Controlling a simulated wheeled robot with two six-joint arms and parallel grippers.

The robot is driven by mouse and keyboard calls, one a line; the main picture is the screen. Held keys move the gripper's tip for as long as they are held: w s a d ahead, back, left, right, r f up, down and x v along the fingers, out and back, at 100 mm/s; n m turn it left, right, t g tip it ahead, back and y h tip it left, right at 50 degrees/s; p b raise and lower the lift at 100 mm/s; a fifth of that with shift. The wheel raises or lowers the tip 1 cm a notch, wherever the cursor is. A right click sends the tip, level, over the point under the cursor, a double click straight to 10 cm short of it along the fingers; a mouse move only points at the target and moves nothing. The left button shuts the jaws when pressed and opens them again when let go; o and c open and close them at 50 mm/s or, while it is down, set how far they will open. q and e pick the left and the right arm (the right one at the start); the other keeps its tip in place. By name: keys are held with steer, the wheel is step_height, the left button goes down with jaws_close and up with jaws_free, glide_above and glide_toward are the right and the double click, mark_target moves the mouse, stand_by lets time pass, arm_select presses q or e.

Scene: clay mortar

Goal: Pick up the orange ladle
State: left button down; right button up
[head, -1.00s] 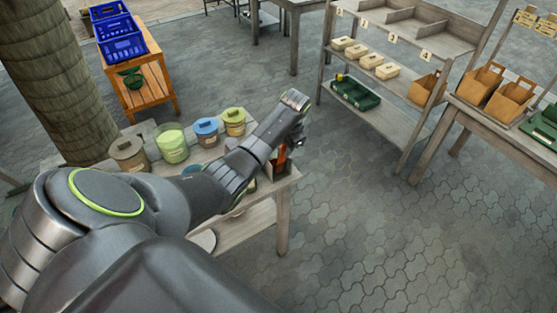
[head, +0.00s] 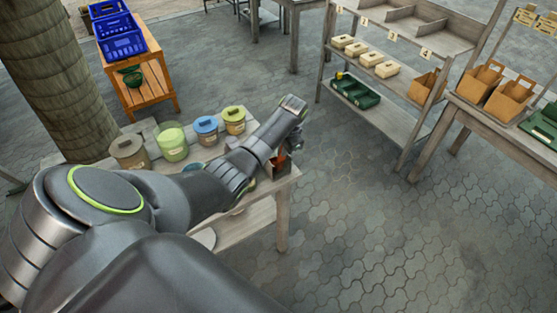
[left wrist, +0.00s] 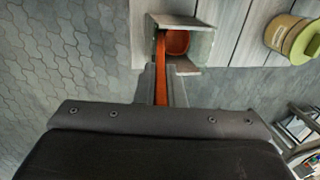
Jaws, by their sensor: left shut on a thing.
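The orange ladle (left wrist: 161,68) shows in the left wrist view, its handle running between the fingers of my left gripper (left wrist: 161,88). Its bowl (left wrist: 177,42) lies inside a small grey box (left wrist: 205,47) at the table's edge. My left gripper is shut on the handle. In the head view my left arm reaches over the table, and only a bit of orange (head: 281,161) shows below the wrist. The fingertips are hidden there. My right gripper is in neither view.
Several lidded jars stand on the wooden table (head: 283,190), among them a green one (head: 172,146), a blue one (head: 206,130) and a yellow one (head: 234,121). A shelf (head: 385,110) stands at the back right. Paved floor right of the table is clear.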

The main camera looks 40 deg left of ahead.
arm_select(q)
steer(key=shift+r, duration=0.3)
steer(key=v, duration=0.3)
steer(key=a+b+v, duration=0.1)
steer(key=v, duration=0.1)
steer(key=b+v, duration=0.1)
steer(key=v, duration=0.2)
steer(key=shift+w+a+r, duration=0.35)
steer(key=shift+r, duration=0.5)
steer(key=c, duration=2)
jaws_free()
steer(key=shift+c, duration=0.2)
jaws_close()
